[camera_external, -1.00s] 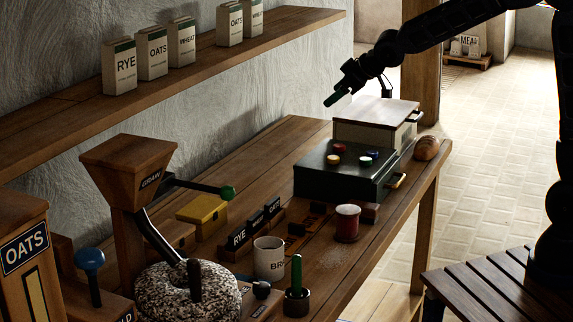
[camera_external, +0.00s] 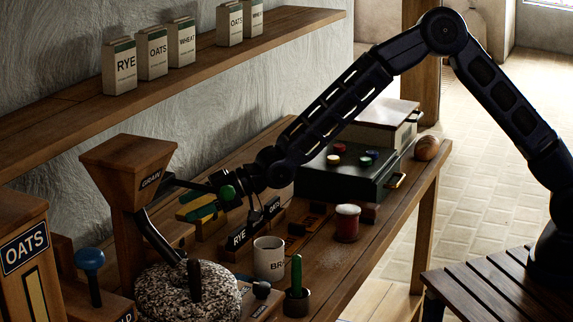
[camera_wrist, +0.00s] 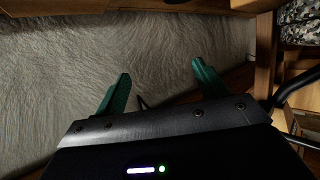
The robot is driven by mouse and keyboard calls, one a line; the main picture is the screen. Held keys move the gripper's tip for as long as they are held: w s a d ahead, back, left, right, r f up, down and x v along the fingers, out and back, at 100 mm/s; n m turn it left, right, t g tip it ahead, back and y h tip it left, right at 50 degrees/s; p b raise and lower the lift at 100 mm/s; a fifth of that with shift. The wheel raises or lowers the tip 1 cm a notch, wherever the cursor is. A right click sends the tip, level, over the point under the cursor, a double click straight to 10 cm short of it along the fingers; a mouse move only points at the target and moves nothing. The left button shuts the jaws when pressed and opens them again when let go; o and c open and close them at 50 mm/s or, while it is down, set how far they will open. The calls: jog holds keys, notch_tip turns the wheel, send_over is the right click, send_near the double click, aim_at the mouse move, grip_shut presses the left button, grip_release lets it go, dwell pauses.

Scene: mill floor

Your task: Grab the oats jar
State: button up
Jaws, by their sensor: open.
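Two pale cartons with green tops marked OATS, one (camera_external: 151,51) between the RYE and WHEAT cartons and one (camera_external: 229,23) further right, stand upright on the wall shelf. No round jar marked OATS can be made out. A wooden bin (camera_external: 25,200) with an OATS label stands at the left edge, partly cut off. My gripper (camera_external: 196,206) is low over the bench, right of the grain hopper and well below the shelf. In the wrist view its green fingers (camera_wrist: 160,84) are apart, with only grey wall and shadow between them.
The shelf (camera_external: 50,123) runs along the wall above the bench. The grain hopper (camera_external: 127,172) and its green-knobbed lever are close to my gripper. A mug (camera_external: 269,260), a red-sided tin (camera_external: 347,226) and a dark green case (camera_external: 335,182) stand on the bench.

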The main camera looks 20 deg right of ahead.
aim_at(180, 253)
jog(key=shift+g+y, duration=0.3)
jog(key=shift+g, duration=0.2)
jog(key=shift+s+a+f, duration=0.55)
jog(key=shift+s+f, duration=0.15)
jog(key=shift+f, duration=0.35)
jog(key=shift+s+a+f, duration=0.55)
jog(key=shift+s+f, duration=0.1)
jog(key=shift+f, duration=0.4)
jog(key=shift+s+a+f, duration=0.55)
jog(key=shift+s+f, duration=0.15)
jog(key=shift+f, duration=0.35)
notch_tip(180, 253, down, 3)
jog(key=shift+f, duration=0.15)
jog(key=x, duration=0.3)
jog(key=c, duration=1.3)
